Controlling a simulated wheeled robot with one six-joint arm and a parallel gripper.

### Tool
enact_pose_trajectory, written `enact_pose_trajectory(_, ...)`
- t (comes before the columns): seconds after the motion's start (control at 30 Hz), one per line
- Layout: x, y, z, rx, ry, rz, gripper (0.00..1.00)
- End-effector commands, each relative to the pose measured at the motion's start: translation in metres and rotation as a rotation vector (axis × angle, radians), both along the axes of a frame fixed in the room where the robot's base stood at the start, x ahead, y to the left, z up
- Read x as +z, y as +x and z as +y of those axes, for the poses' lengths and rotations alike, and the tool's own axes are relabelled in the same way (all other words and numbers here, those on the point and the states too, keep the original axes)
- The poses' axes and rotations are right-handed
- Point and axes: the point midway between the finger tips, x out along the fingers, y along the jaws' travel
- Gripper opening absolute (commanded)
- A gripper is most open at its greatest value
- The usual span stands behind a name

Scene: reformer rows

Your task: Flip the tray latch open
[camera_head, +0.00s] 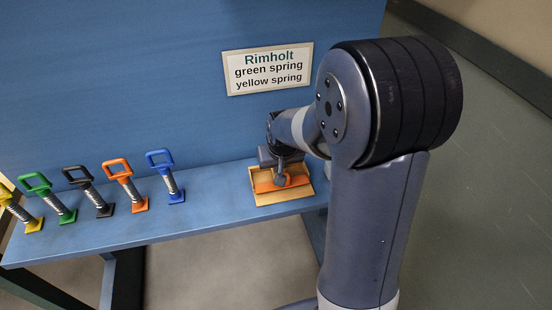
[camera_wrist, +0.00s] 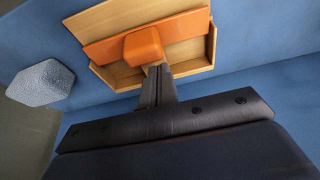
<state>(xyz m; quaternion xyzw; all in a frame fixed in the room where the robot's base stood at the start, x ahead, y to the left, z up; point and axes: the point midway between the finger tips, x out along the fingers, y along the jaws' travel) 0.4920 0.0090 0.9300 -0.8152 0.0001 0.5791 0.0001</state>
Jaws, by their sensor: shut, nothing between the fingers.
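The wooden tray (camera_head: 291,198) sits on the right part of the blue bench, partly hidden by my arm in the head view. Its light wooden rim also shows in the wrist view (camera_wrist: 200,70). An orange flat bar (camera_wrist: 185,27) with a raised orange block (camera_wrist: 143,45), seemingly the latch, lies across the tray; it also shows in the head view (camera_head: 265,187). My gripper (camera_wrist: 156,68) is shut and empty. Its fingertips are at the near side of the orange block, touching or very close; I cannot tell which. In the head view my gripper (camera_head: 281,179) is over the tray.
Several springs with coloured handles stand in a row on the left of the bench (camera_head: 215,200), the blue one (camera_head: 174,185) nearest the tray. A sign (camera_head: 268,69) on the blue back panel names green and yellow springs. A speckled grey block (camera_wrist: 40,84) is beside the tray.

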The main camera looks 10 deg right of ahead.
Motion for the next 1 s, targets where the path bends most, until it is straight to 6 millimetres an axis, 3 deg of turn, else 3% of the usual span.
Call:
enact_pose_trajectory(0.37,0.0,-0.002,0.0,0.0,0.0,-0.001,0.0)
enact_pose_trajectory(0.7,0.0,-0.03,0.0,0.001,0.0,-0.001,0.0)
enact_pose_trajectory(1.0,-0.001,-0.033,0.0,0.0,0.0,0.004,0.0)
